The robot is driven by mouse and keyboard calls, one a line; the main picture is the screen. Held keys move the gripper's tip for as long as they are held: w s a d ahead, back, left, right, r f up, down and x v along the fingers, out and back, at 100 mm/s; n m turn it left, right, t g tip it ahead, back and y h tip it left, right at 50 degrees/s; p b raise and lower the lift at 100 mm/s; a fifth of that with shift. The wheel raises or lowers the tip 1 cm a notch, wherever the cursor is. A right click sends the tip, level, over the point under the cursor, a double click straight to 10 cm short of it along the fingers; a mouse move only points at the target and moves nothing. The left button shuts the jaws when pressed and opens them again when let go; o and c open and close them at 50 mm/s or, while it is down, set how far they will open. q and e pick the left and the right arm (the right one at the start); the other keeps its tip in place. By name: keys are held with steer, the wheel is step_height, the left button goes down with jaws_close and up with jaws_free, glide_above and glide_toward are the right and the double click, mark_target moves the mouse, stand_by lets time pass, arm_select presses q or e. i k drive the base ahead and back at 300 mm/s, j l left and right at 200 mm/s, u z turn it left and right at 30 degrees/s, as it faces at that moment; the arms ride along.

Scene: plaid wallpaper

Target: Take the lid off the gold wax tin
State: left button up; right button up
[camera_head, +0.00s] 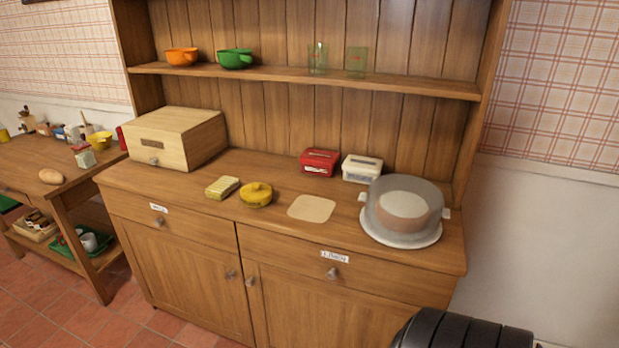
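The gold wax tin (256,195) is a low, round, yellow-gold tin on the wooden dresser's counter, left of the middle. Its lid (257,188) is on top, with a small raised part in the middle. A flat yellow block-like item (222,188), perhaps a folded cloth, lies just left of the tin. A thin beige round-cornered mat (311,208) lies to the right of the tin, bare. Neither of my grippers shows in the head view. Nothing touches the tin from above.
A wooden bread box (174,138) stands at the counter's left. A red box (319,162) and a white box (362,168) stand at the back. A domed cake stand (402,210) is at the right. A dark ribbed shape fills the bottom right corner. The counter's front is clear.

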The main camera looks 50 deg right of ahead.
mark_target(253, 192)
steer(key=z, duration=1.4)
